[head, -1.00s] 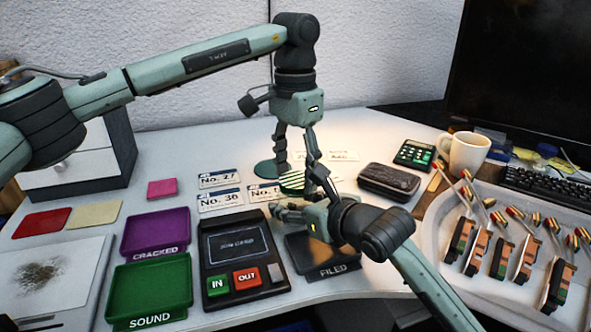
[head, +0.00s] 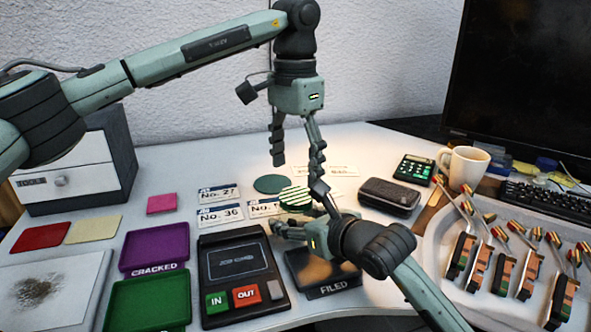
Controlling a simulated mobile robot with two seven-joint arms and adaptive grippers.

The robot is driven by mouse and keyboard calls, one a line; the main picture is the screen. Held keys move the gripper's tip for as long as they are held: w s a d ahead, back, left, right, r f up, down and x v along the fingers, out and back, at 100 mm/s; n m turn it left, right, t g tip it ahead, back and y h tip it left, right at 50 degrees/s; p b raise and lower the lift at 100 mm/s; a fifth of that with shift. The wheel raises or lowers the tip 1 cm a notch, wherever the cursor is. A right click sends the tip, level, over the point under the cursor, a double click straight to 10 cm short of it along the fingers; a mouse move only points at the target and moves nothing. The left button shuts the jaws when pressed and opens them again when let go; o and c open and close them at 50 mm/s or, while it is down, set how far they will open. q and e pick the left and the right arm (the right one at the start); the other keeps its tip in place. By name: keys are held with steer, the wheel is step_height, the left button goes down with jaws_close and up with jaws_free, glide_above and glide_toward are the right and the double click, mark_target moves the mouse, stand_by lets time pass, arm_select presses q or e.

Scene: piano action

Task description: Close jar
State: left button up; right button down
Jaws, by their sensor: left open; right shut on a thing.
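A round thing with a green-and-white striped top (head: 295,196), which looks like the jar or its lid, is at the middle of the desk. My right gripper (head: 296,207) is shut on it from the right, one finger in front and one behind. Its lower part is mostly hidden by that gripper. A flat dark green disc (head: 271,184), perhaps the lid, lies on the desk just behind and left of it. My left gripper (head: 297,167) is open and empty, pointing down above the striped thing and disc.
White number cards (head: 218,214) lie to the left. A black device with buttons (head: 240,270) and a dark FILED tray (head: 320,280) stand in front. A black case (head: 389,197), a mug (head: 466,168) and a large tray of piano parts (head: 520,290) are to the right.

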arm_select(q)
steer(key=shift+c, duration=0.4)
steer(key=n, duration=0.5)
steer(key=shift+r, duration=0.2)
steer(key=n, duration=0.5)
steer(key=shift+r, duration=0.25)
steer(key=n, duration=0.5)
steer(key=shift+r, duration=0.2)
steer(key=n, duration=0.5)
steer(key=shift+r, duration=0.15)
steer(key=n, duration=0.5)
steer(key=shift+r, duration=0.2)
steer(key=n, duration=0.5)
steer(key=shift+r, duration=0.2)
steer(key=n, duration=0.4)
steer(key=shift+r+n, duration=0.2)
steer(key=shift+n, duration=0.2)
steer(key=n, duration=0.5)
steer(key=shift+r+n, duration=0.2)
steer(key=shift+n, duration=0.2)
